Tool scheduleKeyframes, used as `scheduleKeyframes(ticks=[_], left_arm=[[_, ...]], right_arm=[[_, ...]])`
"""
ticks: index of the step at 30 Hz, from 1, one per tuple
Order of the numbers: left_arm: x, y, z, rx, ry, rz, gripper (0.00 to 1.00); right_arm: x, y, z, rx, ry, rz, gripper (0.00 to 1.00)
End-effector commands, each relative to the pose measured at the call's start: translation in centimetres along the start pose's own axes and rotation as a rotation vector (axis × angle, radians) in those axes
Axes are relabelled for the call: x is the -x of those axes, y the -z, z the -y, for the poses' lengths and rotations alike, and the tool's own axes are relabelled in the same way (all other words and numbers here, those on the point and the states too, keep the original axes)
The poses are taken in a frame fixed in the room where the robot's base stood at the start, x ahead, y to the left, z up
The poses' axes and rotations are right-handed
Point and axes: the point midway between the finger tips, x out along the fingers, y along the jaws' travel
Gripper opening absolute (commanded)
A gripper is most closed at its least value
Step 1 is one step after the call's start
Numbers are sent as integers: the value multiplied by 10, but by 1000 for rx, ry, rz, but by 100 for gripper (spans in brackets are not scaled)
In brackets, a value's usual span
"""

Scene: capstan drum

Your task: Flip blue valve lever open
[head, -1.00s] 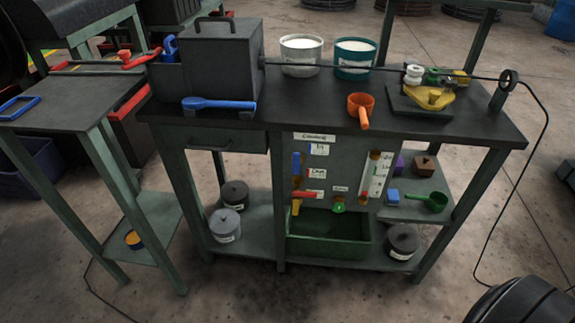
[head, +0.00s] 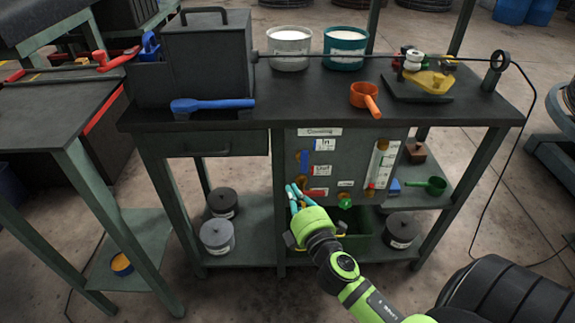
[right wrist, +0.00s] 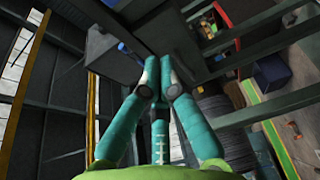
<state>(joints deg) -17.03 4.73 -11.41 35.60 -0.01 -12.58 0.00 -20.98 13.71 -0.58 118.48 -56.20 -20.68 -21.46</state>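The blue valve lever (head: 305,163) stands upright on the front panel of the bench in the head view, beside the "In" label. A red lever (head: 316,192) sits lower, by the "Out" label. My right gripper (head: 294,187) has teal fingers and is below and slightly left of the blue lever, apart from it in the picture. Its fingers show a gap with nothing between them. My left gripper is not in view.
A green tray (head: 372,222) is on the lower shelf behind my right arm. Dark lidded pots (head: 222,203) stand on the shelf. Floor in front is partly clear.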

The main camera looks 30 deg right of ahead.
Motion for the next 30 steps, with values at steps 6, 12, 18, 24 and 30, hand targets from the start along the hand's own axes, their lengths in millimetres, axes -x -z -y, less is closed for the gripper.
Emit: scheduleKeyframes(ticks=[6,12,18,24,30], left_arm=[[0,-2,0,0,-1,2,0],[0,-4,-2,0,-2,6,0],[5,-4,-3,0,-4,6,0],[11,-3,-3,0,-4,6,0],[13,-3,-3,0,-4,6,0]], right_arm=[[1,0,-9,15,-21,1,0],[0,0,-9,13,-19,0,0],[-19,0,-11,13,-21,-1,0],[-60,0,-12,14,-22,1,0],[-96,0,-11,12,-20,1,0]])
